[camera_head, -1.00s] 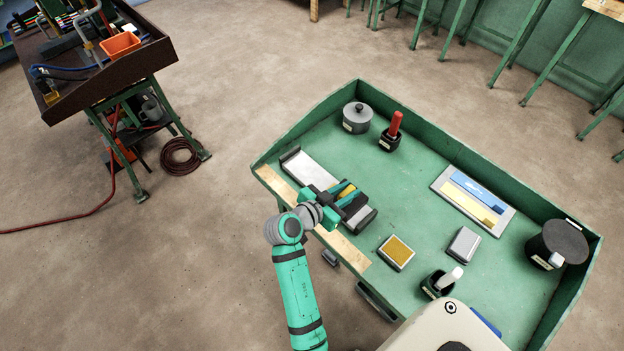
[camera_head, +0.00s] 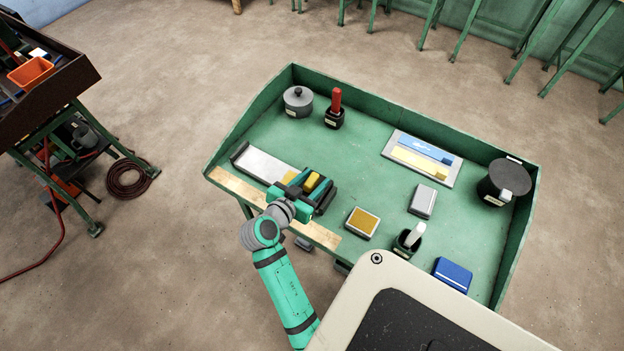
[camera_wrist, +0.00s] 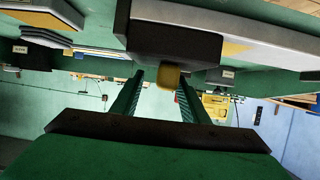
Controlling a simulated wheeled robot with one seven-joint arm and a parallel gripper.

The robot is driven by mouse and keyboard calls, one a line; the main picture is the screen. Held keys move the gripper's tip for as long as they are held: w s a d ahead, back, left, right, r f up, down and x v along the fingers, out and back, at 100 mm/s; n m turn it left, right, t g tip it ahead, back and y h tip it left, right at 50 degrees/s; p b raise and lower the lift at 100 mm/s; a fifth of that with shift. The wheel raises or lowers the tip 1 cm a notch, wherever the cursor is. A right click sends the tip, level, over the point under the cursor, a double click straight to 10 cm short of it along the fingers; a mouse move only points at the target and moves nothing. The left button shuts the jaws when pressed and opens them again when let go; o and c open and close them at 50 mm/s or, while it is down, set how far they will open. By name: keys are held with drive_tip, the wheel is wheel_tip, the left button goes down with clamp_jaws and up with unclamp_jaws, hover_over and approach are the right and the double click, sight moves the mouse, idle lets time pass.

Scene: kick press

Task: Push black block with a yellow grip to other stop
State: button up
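The black block with a yellow grip (camera_head: 312,181) sits on a pale metal rail (camera_head: 264,165) at the near side of the green tray table. The block is near the rail's right end, away from the dark stop (camera_head: 239,150) at the left end. My gripper (camera_head: 309,187) is low over the block, with its teal fingers on either side of the yellow grip. In the wrist view, the yellow grip (camera_wrist: 169,76) shows between two separated fingers, beyond their tips or near them. Contact is not clear. The right stop is partly hidden by my gripper and the block.
A yellow-topped pad (camera_head: 361,223), a grey box (camera_head: 422,200) and a black holder (camera_head: 408,241) stand to the right. A lidded pot (camera_head: 298,101) and a red-handled tool (camera_head: 336,107) are behind. A wooden strip (camera_head: 235,190) edges the near side.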

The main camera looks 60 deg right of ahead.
drive_tip(key=shift+w+a, duration=0.1)
drive_tip(key=shift+a+r, duration=0.2)
drive_tip(key=shift+a, duration=0.15)
drive_tip(key=v, duration=0.9)
drive_tip(key=shift+a, duration=0.4)
drive_tip(key=shift+r, duration=0.1)
